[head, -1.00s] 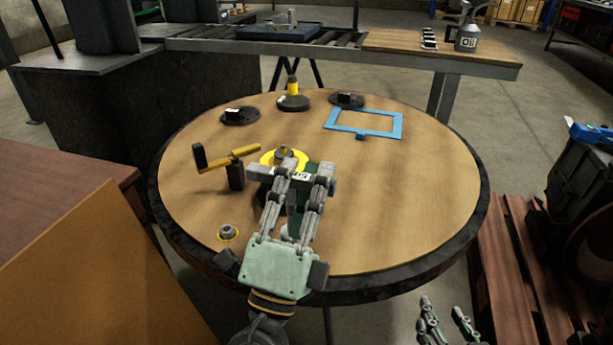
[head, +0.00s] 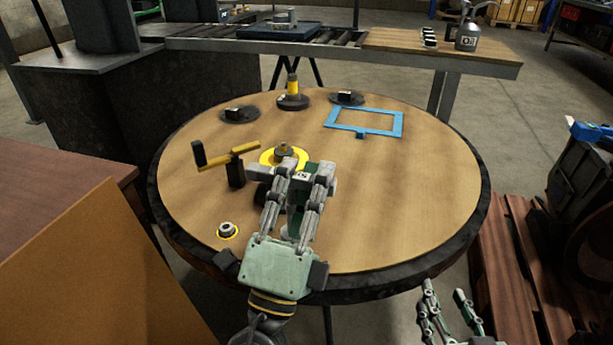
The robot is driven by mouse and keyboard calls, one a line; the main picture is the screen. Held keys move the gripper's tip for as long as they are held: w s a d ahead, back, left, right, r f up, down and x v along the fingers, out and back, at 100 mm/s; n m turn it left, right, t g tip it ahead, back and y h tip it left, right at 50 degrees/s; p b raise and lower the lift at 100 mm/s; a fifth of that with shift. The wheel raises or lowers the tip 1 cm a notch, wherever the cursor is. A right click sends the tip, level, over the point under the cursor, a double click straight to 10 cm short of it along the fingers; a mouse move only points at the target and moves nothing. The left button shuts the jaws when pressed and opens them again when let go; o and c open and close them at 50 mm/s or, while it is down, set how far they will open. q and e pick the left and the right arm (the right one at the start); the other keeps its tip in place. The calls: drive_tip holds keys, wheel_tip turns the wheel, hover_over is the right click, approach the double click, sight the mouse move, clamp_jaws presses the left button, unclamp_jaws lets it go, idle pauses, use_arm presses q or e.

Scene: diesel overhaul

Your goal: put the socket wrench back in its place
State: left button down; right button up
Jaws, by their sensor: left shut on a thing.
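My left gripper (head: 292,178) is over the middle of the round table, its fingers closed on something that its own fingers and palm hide. A dark shape (head: 259,195) shows just left of the fingers; I cannot tell whether it is part of the held thing. I cannot make out the socket wrench for certain. A yellow bar with a black upright grip and a black post (head: 228,161) is left of the gripper. A yellow ring with a grey hub (head: 284,154) is just behind the fingers. My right gripper (head: 446,300) is open and empty at the bottom right, off the table.
The round table (head: 410,200) also bears a blue frame (head: 364,122), a black base with a yellow post (head: 292,95), two dark discs (head: 240,114) (head: 346,98) and a yellow-ringed nut (head: 228,230). Its right side is clear. A wooden pallet (head: 505,290) is at the right.

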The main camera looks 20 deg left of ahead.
use_arm(q)
drive_tip(key=c, duration=1.5)
unclamp_jaws()
drive_tip(key=shift+c, duration=0.2)
drive_tip(key=shift+o, duration=0.7)
drive_tip(key=shift+f, duration=0.1)
drive_tip(key=o, duration=0.5)
drive_tip(key=shift+c, duration=0.2)
